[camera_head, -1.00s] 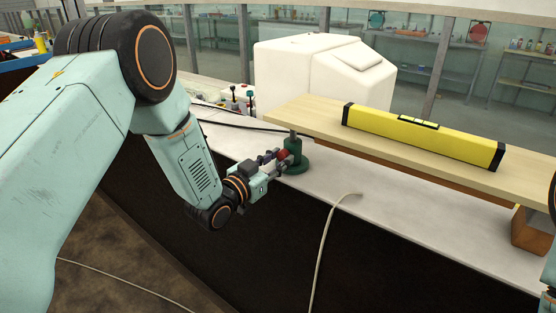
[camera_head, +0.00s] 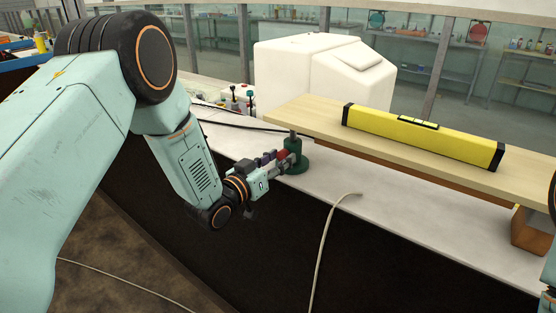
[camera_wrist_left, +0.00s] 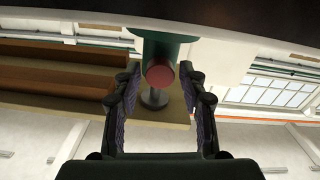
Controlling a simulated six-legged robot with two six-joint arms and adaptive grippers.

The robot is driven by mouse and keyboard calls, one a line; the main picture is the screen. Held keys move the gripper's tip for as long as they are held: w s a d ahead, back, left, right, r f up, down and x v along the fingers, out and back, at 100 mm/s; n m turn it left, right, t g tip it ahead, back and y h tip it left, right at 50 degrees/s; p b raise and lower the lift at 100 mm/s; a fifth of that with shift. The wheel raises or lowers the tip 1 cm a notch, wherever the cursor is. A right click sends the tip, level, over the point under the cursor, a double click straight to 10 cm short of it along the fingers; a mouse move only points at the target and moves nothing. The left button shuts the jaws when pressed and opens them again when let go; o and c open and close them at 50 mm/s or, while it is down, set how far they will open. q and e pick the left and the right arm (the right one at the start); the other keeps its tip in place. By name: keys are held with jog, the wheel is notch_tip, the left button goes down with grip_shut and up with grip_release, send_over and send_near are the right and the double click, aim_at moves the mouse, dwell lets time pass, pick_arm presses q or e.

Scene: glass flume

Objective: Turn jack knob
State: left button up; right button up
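The jack (camera_head: 293,158) is a dark green stand with a round base on the pale ledge, under the near-left end of the wooden plank (camera_head: 310,121). Its red knob (camera_head: 282,154) faces my left gripper (camera_head: 276,159). In the left wrist view the round red knob (camera_wrist_left: 160,72) lies between the two fingertips of my left gripper (camera_wrist_left: 159,68), with a gap on each side. The fingers are apart and hold nothing. Part of the knob is hidden by the fingers in the head view. My right gripper is not clearly in view.
A yellow spirit level (camera_head: 422,136) lies on the plank. A wooden block (camera_head: 530,230) is under the plank's right part. A white tank (camera_head: 322,75) stands behind. A pale hose (camera_head: 327,235) hangs over the ledge's front edge.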

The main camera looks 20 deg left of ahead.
pick_arm(q)
jog(key=shift+o, duration=0.6)
jog(key=v, duration=1.2)
jog(key=shift+r, duration=0.1)
